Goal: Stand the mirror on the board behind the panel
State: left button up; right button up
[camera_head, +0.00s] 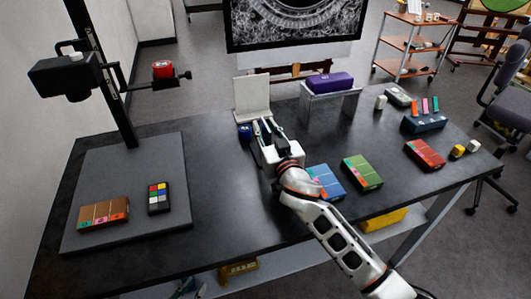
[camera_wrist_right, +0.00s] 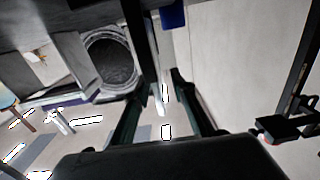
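A pale upright plate, which looks like the mirror (camera_head: 252,95), stands near the table's back edge. The grey board (camera_head: 125,160) lies on the table's left part. A brown panel with coloured patches (camera_head: 103,214) lies at the board's front left. My right gripper (camera_head: 258,130) is in front of the plate's lower part, low over the table. In the right wrist view, its fingers (camera_wrist_right: 160,95) are apart, with a thin dark upright edge (camera_wrist_right: 148,50) between them. I cannot tell whether they touch it. My left gripper is not in view.
A dark blue block (camera_head: 245,132) is close beside my gripper. A colour chart (camera_head: 158,197) lies on the board. A camera (camera_head: 68,78) hangs over it on a column. Blue (camera_head: 326,182) and green (camera_head: 362,171) boxes lie right. A purple case (camera_head: 330,82) tops a stand.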

grip_shut()
jog(key=shift+r, duration=0.1)
